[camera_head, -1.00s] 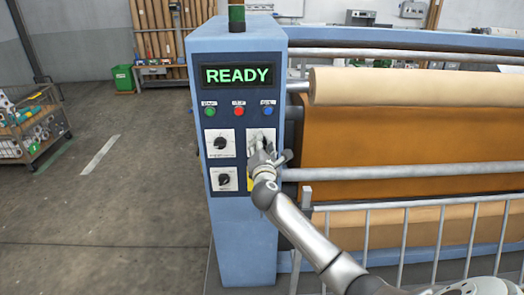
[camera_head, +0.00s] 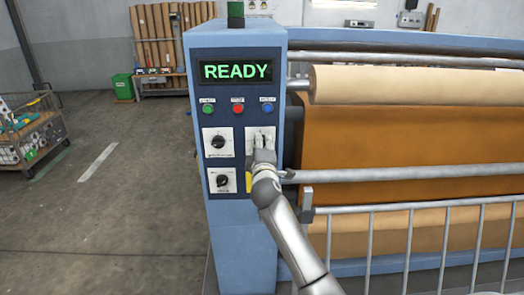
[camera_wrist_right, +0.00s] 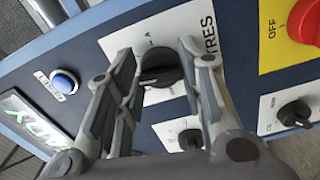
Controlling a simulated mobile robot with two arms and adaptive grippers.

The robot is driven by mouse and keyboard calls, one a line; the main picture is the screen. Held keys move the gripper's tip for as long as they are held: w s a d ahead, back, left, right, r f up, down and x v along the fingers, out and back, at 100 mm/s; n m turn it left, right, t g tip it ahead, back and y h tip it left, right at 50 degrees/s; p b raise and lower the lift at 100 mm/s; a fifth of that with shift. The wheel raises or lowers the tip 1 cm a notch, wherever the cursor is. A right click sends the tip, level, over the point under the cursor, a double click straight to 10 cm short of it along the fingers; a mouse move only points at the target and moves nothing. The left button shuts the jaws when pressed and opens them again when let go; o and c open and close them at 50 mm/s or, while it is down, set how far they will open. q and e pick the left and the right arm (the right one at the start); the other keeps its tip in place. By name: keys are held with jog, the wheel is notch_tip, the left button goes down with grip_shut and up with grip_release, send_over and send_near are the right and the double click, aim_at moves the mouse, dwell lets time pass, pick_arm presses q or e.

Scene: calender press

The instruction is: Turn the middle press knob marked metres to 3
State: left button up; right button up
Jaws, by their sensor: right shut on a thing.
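The metres knob (camera_wrist_right: 160,68) is black on a white plate (camera_wrist_right: 125,42) in the right wrist view; the end of its label reads "TRES". A pale pointer mark on it shows near its lower left in that view. My right gripper (camera_wrist_right: 157,55) is shut on the knob, one finger on each side. In the head view the right gripper (camera_head: 263,146) covers most of the knob, on the upper right white plate (camera_head: 250,134) of the press panel. My left gripper is not in view.
Two other black knobs (camera_head: 217,141) (camera_head: 222,181) sit left and lower left on the panel. A red OFF button (camera_wrist_right: 308,22) on yellow is close by. The display (camera_head: 237,72) reads READY. A railing (camera_head: 410,210) and roller (camera_head: 410,86) are to the right.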

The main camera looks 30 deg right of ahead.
jog(key=shift+a+f+m+b, duration=0.15)
jog(key=shift+m+b, duration=0.45)
jog(key=shift+m, duration=1.15)
jog(key=shift+d+f+m+b, duration=0.1)
jog(key=shift+m+b, duration=0.45)
jog(key=shift+m, duration=1.2)
jog(key=o, duration=1)
jog(key=shift+r, duration=0.1)
jog(key=v, duration=1.2)
